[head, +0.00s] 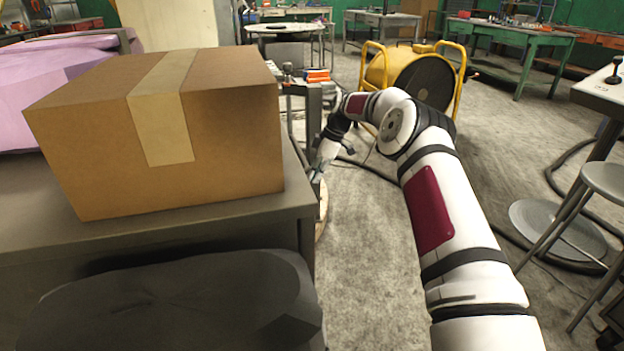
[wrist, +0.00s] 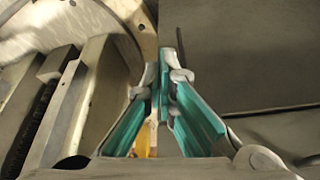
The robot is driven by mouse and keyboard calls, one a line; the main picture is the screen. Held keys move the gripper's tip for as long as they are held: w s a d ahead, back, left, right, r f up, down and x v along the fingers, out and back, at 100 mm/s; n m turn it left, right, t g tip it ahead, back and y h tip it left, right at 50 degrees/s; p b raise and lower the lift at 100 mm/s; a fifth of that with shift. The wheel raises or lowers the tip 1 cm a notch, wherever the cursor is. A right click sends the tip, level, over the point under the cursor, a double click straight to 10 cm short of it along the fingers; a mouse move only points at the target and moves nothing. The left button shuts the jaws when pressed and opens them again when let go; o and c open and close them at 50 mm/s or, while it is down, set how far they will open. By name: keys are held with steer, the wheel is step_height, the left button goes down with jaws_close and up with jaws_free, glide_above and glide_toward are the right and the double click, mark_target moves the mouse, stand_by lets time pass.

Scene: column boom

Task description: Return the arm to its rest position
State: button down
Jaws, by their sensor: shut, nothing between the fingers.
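My gripper (head: 317,178) is at the end of my white arm, low beside the right edge of the grey table in the head view. It is small there and partly hidden by the table's edge. In the wrist view my gripper (wrist: 166,72) shows its two teal-padded fingers shut together, with nothing between them. My arm reaches forward over the floor and bends left at the elbow toward the table.
A taped cardboard box (head: 230,130) stands on the grey table (head: 190,228) at left. A yellow-framed reel (head: 415,72) stands beyond my elbow. A metal stool (head: 605,180) is at right. Bare floor (head: 365,260) lies between table and arm. Cables (head: 560,165) cross the floor.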

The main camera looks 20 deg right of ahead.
steer(key=p+v, duration=0.2)
steer(key=v, duration=0.5)
steer(key=shift+w+r, duration=0.15)
steer(key=shift+w, duration=0.05)
